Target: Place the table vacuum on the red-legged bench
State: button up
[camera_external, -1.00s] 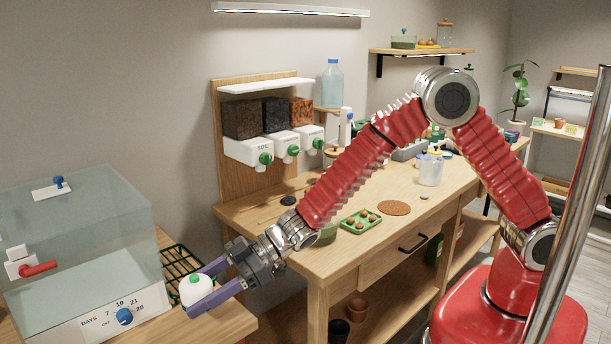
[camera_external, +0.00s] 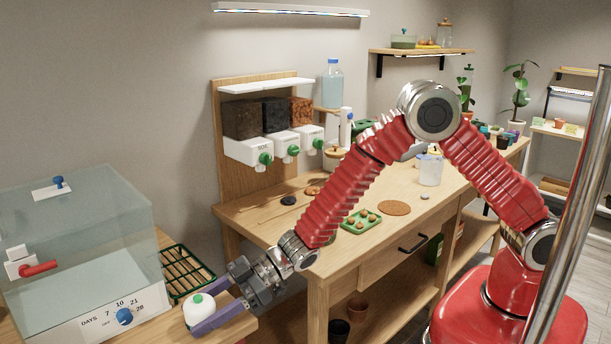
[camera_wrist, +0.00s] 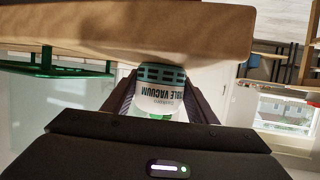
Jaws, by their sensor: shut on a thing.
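The table vacuum (camera_external: 199,307) is a small white rounded unit with a green button on top. My gripper (camera_external: 207,314) is shut on it, with its purple fingers on either side. It is upright, low over the front right corner of the left wooden top (camera_external: 235,325); I cannot tell whether it touches. In the wrist view the vacuum (camera_wrist: 160,98) shows between the fingers, its label upside down and a dark green vented band by the wood edge (camera_wrist: 120,30).
A clear tank (camera_external: 75,235) with a dial panel stands left of my gripper. A green rack (camera_external: 186,272) lies just behind the vacuum. The wooden workbench (camera_external: 285,240) on the right carries a green tray (camera_external: 361,220), a cork disc (camera_external: 394,208) and a jug (camera_external: 430,170).

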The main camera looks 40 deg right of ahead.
jog(key=o, duration=1.2)
jog(key=v, duration=1.2)
dwell(0.4)
